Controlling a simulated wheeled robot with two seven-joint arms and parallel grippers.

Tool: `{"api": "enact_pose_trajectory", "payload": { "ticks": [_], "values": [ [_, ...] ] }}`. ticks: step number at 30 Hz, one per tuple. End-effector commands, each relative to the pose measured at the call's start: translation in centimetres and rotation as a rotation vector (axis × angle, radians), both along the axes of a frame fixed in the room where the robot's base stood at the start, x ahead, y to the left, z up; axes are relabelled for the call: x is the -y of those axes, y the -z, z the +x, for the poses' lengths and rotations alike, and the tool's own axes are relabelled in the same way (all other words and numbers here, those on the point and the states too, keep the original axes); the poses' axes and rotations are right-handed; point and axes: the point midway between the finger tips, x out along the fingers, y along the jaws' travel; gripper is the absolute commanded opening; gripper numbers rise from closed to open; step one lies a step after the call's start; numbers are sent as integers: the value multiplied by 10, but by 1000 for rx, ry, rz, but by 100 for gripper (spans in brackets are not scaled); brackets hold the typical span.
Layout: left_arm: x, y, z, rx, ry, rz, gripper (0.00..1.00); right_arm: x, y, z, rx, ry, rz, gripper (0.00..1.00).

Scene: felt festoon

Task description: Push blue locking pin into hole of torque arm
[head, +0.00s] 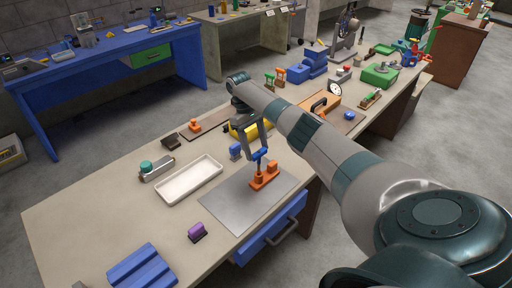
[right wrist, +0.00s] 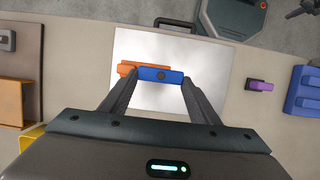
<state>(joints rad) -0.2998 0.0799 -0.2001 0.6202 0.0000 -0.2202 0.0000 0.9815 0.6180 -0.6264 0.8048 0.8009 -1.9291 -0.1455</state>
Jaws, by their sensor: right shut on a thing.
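The blue locking pin (head: 260,154) is between the fingertips of my right gripper (head: 259,151), which is shut on it. In the right wrist view the pin's blue crosspiece (right wrist: 160,76) spans the gap between the two fingers (right wrist: 160,80). The orange torque arm (head: 265,180) rests on a grey metal plate (head: 235,206), with an upright part directly below the pin. It also shows in the right wrist view (right wrist: 126,67), partly hidden behind the pin. I cannot tell whether the pin's lower end is in the hole. My left gripper is not in view.
A white tray (head: 162,196) lies left of the plate. A purple block (head: 197,232) and a blue ribbed block (head: 142,268) are nearer the front. Bare tabletop lies at left.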

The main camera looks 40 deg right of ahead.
Motion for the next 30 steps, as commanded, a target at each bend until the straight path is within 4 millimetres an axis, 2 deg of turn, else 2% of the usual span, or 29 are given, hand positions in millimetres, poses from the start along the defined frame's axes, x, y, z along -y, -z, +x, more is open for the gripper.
{"api": "enact_pose_trajectory", "payload": {
  "ticks": [30],
  "values": [
    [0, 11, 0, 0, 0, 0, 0, 0, 21, 0, 0, 0, -1, 32]
  ]
}}
